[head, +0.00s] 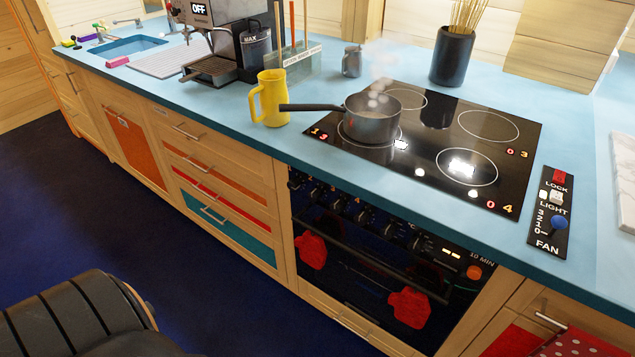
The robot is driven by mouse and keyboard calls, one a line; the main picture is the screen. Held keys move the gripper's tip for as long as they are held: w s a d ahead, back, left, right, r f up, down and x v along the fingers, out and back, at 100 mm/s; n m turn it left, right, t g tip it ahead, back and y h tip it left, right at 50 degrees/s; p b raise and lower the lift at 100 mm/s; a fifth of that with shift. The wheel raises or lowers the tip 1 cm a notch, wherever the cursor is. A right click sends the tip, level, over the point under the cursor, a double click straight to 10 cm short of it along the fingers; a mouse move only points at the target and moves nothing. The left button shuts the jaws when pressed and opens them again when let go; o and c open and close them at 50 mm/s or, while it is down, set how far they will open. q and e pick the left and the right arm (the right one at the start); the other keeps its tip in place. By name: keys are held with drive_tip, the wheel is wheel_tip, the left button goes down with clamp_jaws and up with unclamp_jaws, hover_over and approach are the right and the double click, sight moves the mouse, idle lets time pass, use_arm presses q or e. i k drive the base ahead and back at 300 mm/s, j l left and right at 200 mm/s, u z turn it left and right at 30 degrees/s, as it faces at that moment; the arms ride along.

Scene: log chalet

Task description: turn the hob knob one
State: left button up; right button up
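The black hob (480,178) is set in the blue worktop, with round cooking zones marked on it. A row of several dark knobs (361,217) runs along the top of the oven front below the hob. Their labels and exact pointer positions are too small to read. A steaming grey saucepan (373,126) stands on the front left zone, its handle pointing left. Red digits beside the zones show 1 3 at the left, 0 3 at the back right and 0 4 at the front right. Neither of my grippers is in view.
A yellow jug (271,99) stands left of the pan handle. A fan and light panel (549,212) lies right of the hob. Red oven mitts (408,307) hang on the oven front. A coffee machine (222,40) stands further left.

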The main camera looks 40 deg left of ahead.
sight(292, 184)
drive_tip(key=j+z, duration=0.3)
drive_tip(key=j, duration=0.85)
drive_tip(key=j+z, duration=0.35)
drive_tip(key=j, duration=0.8)
